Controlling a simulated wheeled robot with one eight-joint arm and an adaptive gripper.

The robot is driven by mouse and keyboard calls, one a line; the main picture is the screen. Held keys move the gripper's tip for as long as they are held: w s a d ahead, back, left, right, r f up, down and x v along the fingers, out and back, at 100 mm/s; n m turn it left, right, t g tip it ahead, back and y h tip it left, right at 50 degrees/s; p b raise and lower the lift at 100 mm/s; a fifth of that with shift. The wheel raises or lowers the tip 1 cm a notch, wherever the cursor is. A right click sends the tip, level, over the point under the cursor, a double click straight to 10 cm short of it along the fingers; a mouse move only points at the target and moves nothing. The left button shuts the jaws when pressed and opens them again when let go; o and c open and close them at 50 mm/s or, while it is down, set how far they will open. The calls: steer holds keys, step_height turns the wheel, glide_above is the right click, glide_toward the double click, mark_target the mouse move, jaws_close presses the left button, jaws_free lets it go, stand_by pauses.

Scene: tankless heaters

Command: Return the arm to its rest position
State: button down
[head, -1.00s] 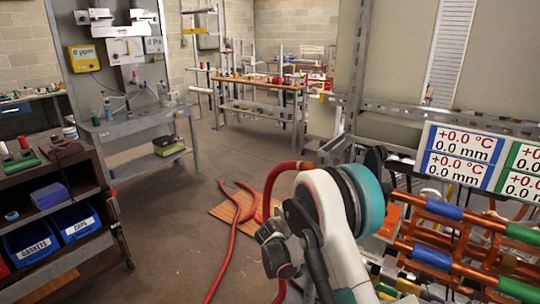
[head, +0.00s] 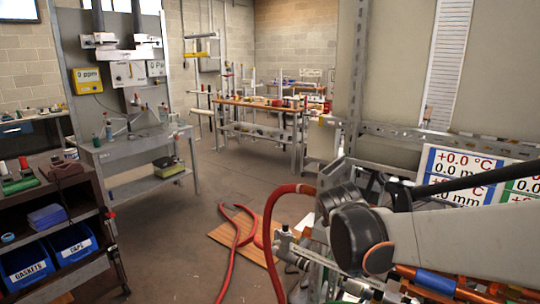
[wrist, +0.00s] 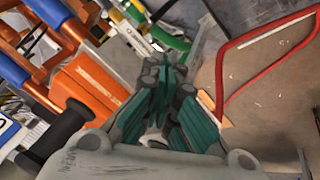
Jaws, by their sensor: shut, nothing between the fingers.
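My gripper (wrist: 165,100) shows in the wrist view with its teal-padded fingers together and nothing between them. It points down past the pipework towards the floor. In the head view my arm comes in from the right edge, with a dark grey joint in front of the pipe rack; the fingers are not clear there. An orange box (wrist: 92,88) lies left of the fingers in the wrist view. A red hose (wrist: 222,75) is to their right, apart from them.
Orange pipes with blue sleeves (head: 435,282) and display panels (head: 460,168) are close on the right. The red hose (head: 268,225) loops over a wooden board (head: 225,232) on the floor. A dark shelf cart (head: 75,210) stands left.

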steer(key=s+r+t+y, duration=0.1)
steer(key=s+r+t, duration=0.1)
steer(key=s, duration=0.7)
steer(key=s+r+t+y, duration=0.1)
steer(key=s+r+y, duration=0.1)
steer(key=s, duration=0.8)
steer(key=shift+a+n+t+y, duration=0.3)
steer(key=shift+a+t, duration=0.1)
